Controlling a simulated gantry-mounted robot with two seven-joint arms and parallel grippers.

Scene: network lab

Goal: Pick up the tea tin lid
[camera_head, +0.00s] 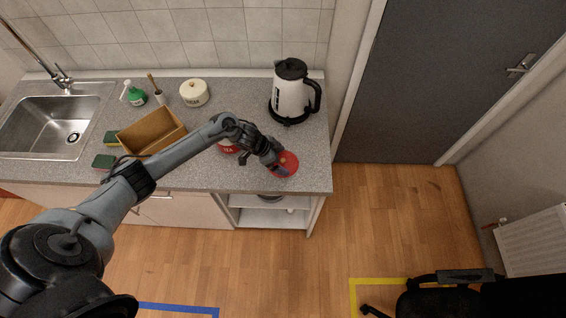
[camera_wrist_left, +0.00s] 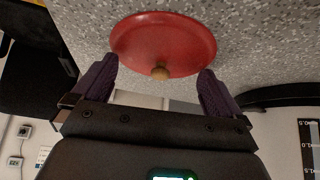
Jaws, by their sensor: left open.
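The tea tin lid is a red disc with a small tan knob (camera_head: 289,161). It lies on the speckled counter near the front right edge. In the left wrist view the lid (camera_wrist_left: 165,42) shows large, ahead of the fingers. My left gripper (camera_head: 283,170) is open at the lid. In the wrist view its two purple fingers (camera_wrist_left: 156,88) stand apart, with the knob between them near their tips; I cannot tell whether they touch the lid. The red tea tin (camera_head: 228,149) is behind my left arm, mostly hidden. My right gripper is not in view.
A kettle (camera_head: 292,95) stands on its base behind the lid. The counter right of the lid is clear.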

